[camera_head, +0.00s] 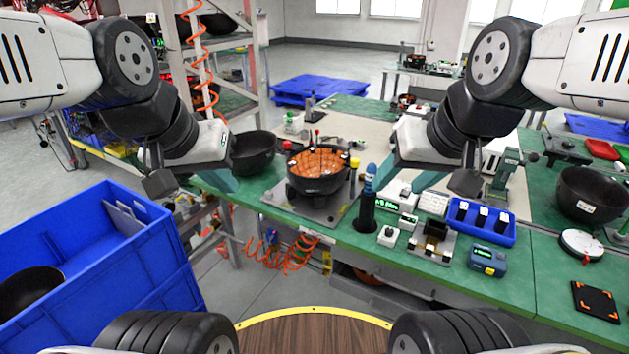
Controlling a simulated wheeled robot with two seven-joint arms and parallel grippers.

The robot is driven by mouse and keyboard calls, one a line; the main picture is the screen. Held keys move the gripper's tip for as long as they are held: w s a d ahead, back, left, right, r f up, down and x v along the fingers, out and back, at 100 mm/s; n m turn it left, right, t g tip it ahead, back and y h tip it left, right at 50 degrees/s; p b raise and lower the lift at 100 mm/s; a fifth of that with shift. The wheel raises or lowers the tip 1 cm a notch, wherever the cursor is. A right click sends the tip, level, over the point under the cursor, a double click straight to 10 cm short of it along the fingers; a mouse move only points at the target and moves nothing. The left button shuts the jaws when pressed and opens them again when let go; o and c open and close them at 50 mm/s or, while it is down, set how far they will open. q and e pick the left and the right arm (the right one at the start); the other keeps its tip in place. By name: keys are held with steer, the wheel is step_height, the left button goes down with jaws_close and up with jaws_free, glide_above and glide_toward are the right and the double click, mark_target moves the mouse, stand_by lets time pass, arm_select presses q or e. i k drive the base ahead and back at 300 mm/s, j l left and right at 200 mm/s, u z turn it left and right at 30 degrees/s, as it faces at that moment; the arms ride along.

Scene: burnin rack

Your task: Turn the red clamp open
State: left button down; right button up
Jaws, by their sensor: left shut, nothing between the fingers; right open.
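A round black bowl (319,188) with an orange inside sits in a fixture on a grey plate (347,209) on the green bench. A small red knob (287,145) shows at the bowl's back left, and a red tip (318,132) stands at its back. I cannot tell which is the red clamp or whether it is turned. My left gripper (221,183) is shut and empty, left of the bowl and apart from it. My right gripper (403,176) is open and empty, right of the bowl, with teal fingers pointing down.
A dark bowl (253,151) stands behind my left gripper. A black and blue upright tool (367,201) stands right of the fixture. A blue tray (481,224), a blue meter (487,261) and small boxes crowd the right. A blue crate (150,245) stands lower left.

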mark_target(286, 144)
steer(key=i+j, duration=0.1)
steer(key=i, duration=0.4)
steer(key=i+j+u, duration=0.1)
steer(key=i, duration=0.4)
